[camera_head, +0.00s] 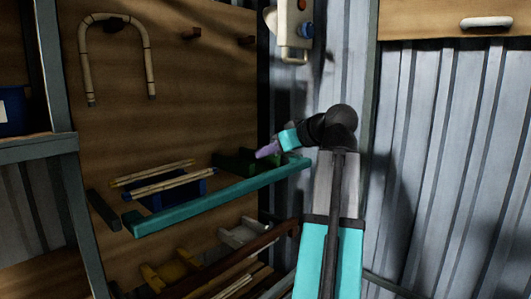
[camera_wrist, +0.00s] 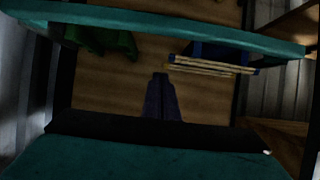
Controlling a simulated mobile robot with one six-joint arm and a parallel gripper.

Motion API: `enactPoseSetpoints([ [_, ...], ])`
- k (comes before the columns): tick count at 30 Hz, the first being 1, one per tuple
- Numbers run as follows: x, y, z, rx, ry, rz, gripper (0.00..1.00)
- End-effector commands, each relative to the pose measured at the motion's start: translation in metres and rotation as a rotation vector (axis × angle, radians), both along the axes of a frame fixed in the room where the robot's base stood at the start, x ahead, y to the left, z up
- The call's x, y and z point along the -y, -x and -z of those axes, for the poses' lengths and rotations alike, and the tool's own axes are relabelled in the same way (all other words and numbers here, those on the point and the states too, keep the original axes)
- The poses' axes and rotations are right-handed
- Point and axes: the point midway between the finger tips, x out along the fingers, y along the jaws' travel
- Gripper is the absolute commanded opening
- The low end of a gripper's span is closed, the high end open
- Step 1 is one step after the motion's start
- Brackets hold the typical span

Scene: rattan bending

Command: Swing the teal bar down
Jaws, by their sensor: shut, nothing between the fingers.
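The teal bar (camera_head: 215,197) runs across the front of the wooden board, roughly level, its right end near the metal wall. In the wrist view the teal bar (camera_wrist: 165,25) crosses the top of the picture. My gripper (camera_head: 262,152) has purple fingers and shows just above the right part of the bar, apart from it in the picture. In the wrist view my gripper (camera_wrist: 161,78) is shut, with nothing held, and a clear gap shows between the fingertips and the bar.
Pale rattan poles (camera_head: 160,179) lie on a blue holder (camera_head: 180,194) behind the bar. A green holder (camera_head: 236,160) is right of them. A bent rattan piece (camera_head: 117,20) hangs on the board above. A brown bar (camera_head: 225,262) and yellow holders (camera_head: 170,273) sit below.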

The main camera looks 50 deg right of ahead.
Motion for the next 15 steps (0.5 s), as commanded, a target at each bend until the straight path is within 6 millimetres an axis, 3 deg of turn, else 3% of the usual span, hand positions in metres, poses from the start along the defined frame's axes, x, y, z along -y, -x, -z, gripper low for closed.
enactPoseSetpoints([
  [15, 0.003, -0.061, 0.029, -0.002, -0.002, -0.002, 0.00],
])
